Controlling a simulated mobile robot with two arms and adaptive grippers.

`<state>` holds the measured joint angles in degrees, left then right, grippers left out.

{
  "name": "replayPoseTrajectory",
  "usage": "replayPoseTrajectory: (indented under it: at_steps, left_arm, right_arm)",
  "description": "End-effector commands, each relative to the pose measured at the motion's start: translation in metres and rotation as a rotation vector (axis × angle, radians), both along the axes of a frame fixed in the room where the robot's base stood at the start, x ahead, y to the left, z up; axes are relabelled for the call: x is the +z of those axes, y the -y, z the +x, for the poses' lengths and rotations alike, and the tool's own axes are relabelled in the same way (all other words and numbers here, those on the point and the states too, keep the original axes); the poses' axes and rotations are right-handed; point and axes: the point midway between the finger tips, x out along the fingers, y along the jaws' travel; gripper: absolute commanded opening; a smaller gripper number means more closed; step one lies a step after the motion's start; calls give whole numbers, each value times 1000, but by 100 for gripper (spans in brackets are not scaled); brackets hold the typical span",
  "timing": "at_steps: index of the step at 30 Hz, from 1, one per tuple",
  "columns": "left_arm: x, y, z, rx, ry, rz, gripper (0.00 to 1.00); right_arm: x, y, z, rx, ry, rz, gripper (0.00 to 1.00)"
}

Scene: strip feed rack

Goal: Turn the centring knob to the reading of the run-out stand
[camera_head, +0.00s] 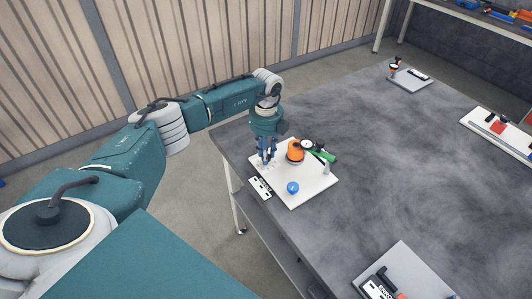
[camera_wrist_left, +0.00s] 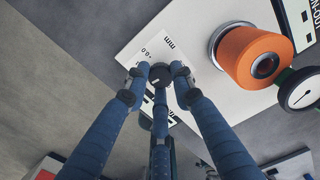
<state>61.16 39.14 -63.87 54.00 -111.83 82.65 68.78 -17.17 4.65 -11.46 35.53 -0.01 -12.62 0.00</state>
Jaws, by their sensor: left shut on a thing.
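My left gripper (camera_head: 266,162) points down at the left edge of a white board (camera_head: 313,194). In the left wrist view its blue fingers (camera_wrist_left: 160,77) are closed around a small dark round knob (camera_wrist_left: 160,74). Printed marks with "0.0" and "mm" show beside the knob, partly hidden by the fingers. An orange cylinder (camera_head: 295,151) stands on the board, with a round dial gauge (camera_head: 307,145) beside it. The gauge also shows at the right of the left wrist view (camera_wrist_left: 301,92); its reading is too small to tell. My right gripper is not in view.
A blue round part (camera_head: 292,187) and a grey post (camera_head: 326,168) are on the board. Other stands sit at the back (camera_head: 409,80), right (camera_head: 499,133) and front (camera_head: 408,268). The middle of the grey table (camera_head: 400,170) is clear.

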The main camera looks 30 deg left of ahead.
Motion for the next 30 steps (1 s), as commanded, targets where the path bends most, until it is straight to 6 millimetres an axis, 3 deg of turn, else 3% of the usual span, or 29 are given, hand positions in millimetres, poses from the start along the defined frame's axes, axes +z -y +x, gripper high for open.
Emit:
replayPoseTrajectory:
  at_steps: [4,5,8,16,20,30]
  left_arm:
    - [2,0,3,-1,8,-1,0]
    - [2,0,3,-1,8,-1,26]
    - [2,0,2,-1,7,-1,42]
    - [2,0,1,-1,3,-1,42]
    - [11,-1,2,-1,4,0,42]
    - [79,0,2,-3,8,0,42]
  right_arm:
    - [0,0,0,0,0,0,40]
    - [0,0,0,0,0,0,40]
    - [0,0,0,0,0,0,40]
    - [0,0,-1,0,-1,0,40]
    - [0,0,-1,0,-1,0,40]
    - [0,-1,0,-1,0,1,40]
